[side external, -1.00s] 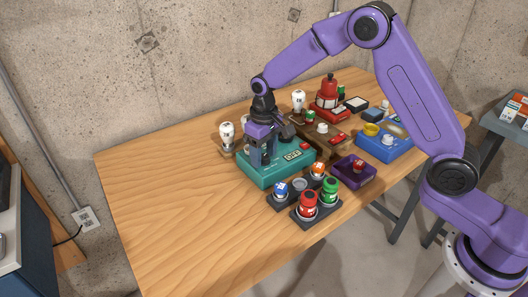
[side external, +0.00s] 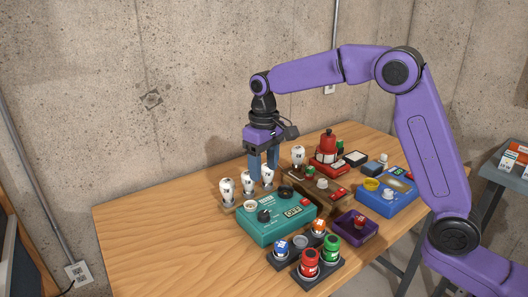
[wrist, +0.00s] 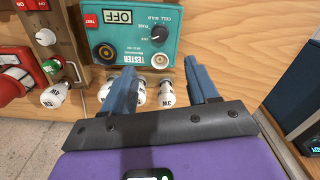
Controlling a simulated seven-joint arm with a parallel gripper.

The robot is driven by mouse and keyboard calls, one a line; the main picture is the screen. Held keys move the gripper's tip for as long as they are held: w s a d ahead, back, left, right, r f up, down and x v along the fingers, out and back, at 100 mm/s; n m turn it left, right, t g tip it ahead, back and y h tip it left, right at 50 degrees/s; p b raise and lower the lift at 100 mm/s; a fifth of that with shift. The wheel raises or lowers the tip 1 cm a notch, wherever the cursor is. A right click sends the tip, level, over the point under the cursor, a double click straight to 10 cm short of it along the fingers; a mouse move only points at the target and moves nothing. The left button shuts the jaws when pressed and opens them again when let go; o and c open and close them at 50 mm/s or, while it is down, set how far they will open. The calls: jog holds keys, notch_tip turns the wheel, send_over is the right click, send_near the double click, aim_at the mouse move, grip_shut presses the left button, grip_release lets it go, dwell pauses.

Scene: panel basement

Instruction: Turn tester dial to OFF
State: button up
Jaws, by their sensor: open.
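The teal tester (side external: 272,232) lies on the table. Its black dial (side external: 264,216) also shows in the wrist view (wrist: 158,33), beside the printed words FUSE, CELL and BULB. The display (wrist: 117,16) reads OFF. The dial's exact pointer direction is too small to read. A black round socket (wrist: 106,52) and a pale round socket (wrist: 160,60) sit on the tester's top, along its back edge. My gripper (side external: 263,180) is open and empty, raised behind the tester and apart from the dial. Its two blue fingers also show in the wrist view (wrist: 163,80).
Several white bulbs (side external: 227,189) stand in a holder behind the tester. A red button (side external: 305,202) is on the tester. Battery holders (side external: 305,262), a purple box (side external: 356,226) and a blue device (side external: 388,202) stand nearby. The table's left side (side external: 160,230) is clear.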

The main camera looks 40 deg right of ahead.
notch_tip(320, 180, up, 4)
jog(key=shift+f, duration=0.15)
dwell(0.5)
jog(key=s+f+n, duration=0.2)
jog(key=s+n, duration=0.3)
jog(key=s, duration=1.2)
jog(key=s+d+f+n, duration=0.2)
jog(key=s+d, duration=0.2)
jog(key=s, duration=0.5)
jog(key=s+d+f+n, duration=0.2)
jog(key=s+d, duration=0.3)
jog(key=s, duration=0.5)
jog(key=shift+s+f+n, duration=0.2)
jog(key=shift+f+n, duration=0.1)
jog(key=shift+f, duration=0.15)
